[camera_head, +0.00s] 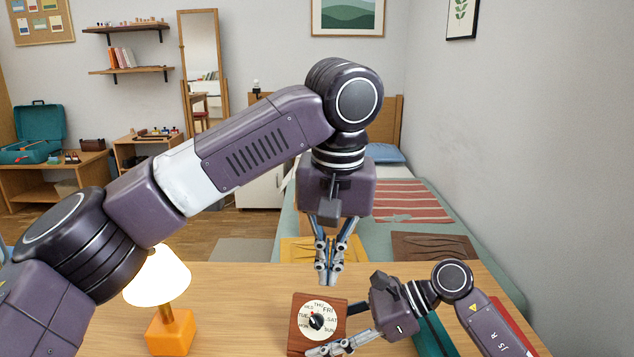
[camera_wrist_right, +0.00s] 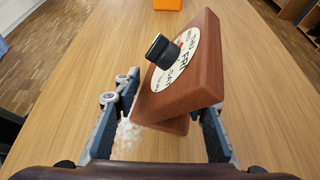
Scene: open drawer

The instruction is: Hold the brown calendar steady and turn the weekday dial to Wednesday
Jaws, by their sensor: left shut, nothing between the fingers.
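The brown calendar (camera_head: 298,334) stands near the table's front edge, with a round white dial face (camera_head: 330,327) lettered with weekdays. A black knob (camera_head: 316,321) is at its centre. A small red mark shows at the knob's upper left; I cannot tell exactly which day it points to. In the right wrist view the calendar (camera_wrist_right: 196,90) is tilted in the picture, with its knob (camera_wrist_right: 160,50) to the upper left. My right gripper (camera_wrist_right: 165,112) is open, its fingers on either side of the calendar's lower part. My left gripper (camera_head: 328,279) is shut and empty, above and behind the calendar.
A lit lamp with an orange base (camera_head: 170,332) stands left on the wooden table (camera_head: 238,300). Teal and red items (camera_head: 432,335) lie at the right, partly hidden by my right arm. The table between lamp and calendar is clear. A bed (camera_head: 440,215) is beyond.

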